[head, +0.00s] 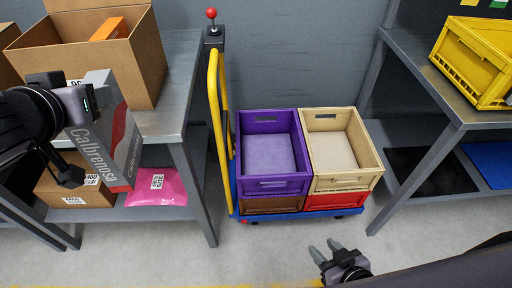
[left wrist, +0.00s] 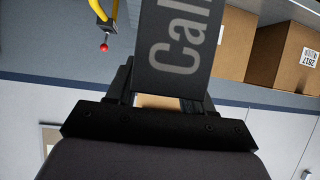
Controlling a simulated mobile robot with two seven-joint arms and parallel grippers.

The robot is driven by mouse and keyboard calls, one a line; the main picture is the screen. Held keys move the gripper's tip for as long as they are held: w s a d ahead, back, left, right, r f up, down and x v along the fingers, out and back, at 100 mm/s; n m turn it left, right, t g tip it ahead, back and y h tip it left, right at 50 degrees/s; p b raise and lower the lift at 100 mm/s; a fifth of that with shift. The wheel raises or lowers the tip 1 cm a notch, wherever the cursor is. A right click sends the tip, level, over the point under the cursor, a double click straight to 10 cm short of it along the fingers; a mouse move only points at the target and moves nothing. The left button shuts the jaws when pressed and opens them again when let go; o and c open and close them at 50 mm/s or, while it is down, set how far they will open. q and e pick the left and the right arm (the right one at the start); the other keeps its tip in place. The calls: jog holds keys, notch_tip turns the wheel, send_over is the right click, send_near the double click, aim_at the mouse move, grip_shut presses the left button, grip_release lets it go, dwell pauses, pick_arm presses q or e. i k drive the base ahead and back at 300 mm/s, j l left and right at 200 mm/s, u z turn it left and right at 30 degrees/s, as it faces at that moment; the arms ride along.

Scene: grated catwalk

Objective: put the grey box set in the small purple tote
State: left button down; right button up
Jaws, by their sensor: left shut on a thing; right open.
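The grey box set (head: 108,135), a tall box lettered "Calbrenosa" with a red patch, hangs tilted at the front edge of the left bench. My left gripper (head: 84,103) is shut on its upper part. In the left wrist view the grey box set (left wrist: 180,40) stands between the fingers of the left gripper (left wrist: 168,85). The small purple tote (head: 272,184) sits at the upper left of the cart, to the right of the held box and apart from it. Its visible floor is empty. My right gripper (head: 327,248) is open and empty in front of the cart.
A beige tote (head: 346,183) stands beside the purple one, above a red tote (head: 340,201) and a brown tote (head: 270,205). The cart's yellow handle (head: 215,120) rises between bench and totes. An open carton (head: 150,55) is on the left bench (head: 172,120); a pink packet (head: 158,188) lies below.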

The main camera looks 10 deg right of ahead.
aim_at(263, 171)
jog(key=i+l, duration=0.1)
jog(key=l, duration=0.4)
jog(key=l+u, duration=0.1)
jog(key=l, duration=0.35)
jog(key=i+l, duration=0.3)
jog(key=l, duration=0.25)
jog(key=i+l, duration=0.1)
jog(key=i, duration=0.15)
jog(key=i+l+u, duration=0.1)
jog(key=i, duration=0.2)
